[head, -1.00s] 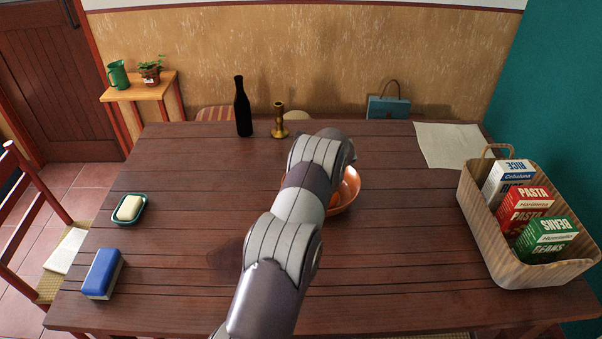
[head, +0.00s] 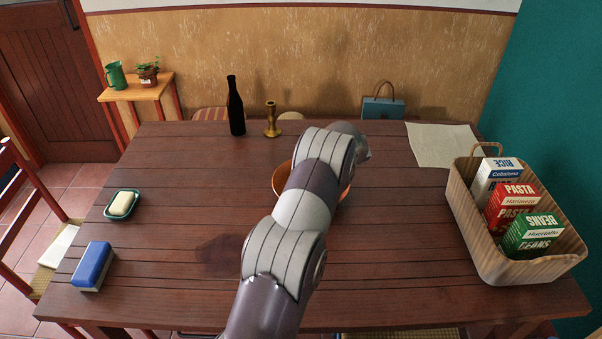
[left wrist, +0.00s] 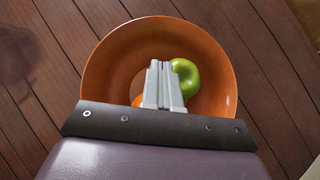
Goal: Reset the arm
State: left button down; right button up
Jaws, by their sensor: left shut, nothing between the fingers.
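My left arm (head: 305,205) reaches up across the middle of the table in the head view and hides its own gripper there. In the left wrist view my left gripper (left wrist: 165,65) is shut and empty, with its fingers over an orange-brown bowl (left wrist: 112,52). A green apple (left wrist: 187,78) lies in the bowl beside the fingers. A bit of an orange fruit (left wrist: 137,101) shows behind the gripper, mostly hidden. The bowl also shows in the head view (head: 281,178), partly covered by my arm. My right gripper is in neither view.
On the wooden table (head: 400,250) stand a dark bottle (head: 236,108), a brass candlestick (head: 271,120), a butter dish (head: 122,204), a blue-white block (head: 92,266), and a basket (head: 490,250) of food boxes. A paper sheet (head: 442,145) lies at the back right. The front right middle is clear.

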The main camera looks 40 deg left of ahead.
pick_arm(q)
jog(key=v, duration=0.5)
jog(key=shift+d, duration=0.1)
